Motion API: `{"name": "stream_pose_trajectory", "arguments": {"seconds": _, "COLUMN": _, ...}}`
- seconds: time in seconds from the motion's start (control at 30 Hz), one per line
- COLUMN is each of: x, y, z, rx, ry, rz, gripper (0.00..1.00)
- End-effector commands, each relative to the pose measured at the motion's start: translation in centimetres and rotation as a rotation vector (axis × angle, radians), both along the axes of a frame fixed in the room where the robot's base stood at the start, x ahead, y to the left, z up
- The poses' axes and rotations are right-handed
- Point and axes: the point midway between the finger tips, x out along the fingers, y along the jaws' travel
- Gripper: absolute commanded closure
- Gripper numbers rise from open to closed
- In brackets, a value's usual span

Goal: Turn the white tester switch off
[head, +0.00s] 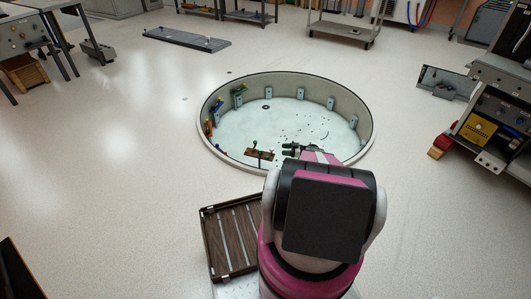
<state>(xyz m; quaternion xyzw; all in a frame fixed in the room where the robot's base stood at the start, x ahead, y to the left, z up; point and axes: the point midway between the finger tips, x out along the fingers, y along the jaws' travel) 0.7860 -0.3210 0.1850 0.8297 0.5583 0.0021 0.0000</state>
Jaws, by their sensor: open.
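I cannot make out a white tester switch in the head view. My gripper (288,150) is small and dark, at the end of my pink and white arm, over the near side of a round sunken pit. It is open, and I see nothing between its fingers. A small brown-red board (260,154) with upright parts is just left of it; I cannot tell whether they touch. My arm hides part of the pit's near rim.
The round pit (370,120) has a raised rim, small brackets inside its wall and scattered dark bits on its floor. A brown slatted crate (205,232) is beside my arm. Benches with equipment stand left and right. A grey slab (187,39) lies at the back. Open floor surrounds the pit.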

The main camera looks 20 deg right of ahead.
Motion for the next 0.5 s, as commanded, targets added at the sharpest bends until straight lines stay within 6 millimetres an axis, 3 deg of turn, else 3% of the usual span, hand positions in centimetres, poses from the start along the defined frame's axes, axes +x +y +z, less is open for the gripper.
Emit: {"name": "stream_pose_trajectory", "arguments": {"seconds": 0.5, "x": 3.0, "y": 7.6, "z": 0.1, "rx": -0.001, "ry": 0.003, "rz": 0.003, "gripper": 0.44}}
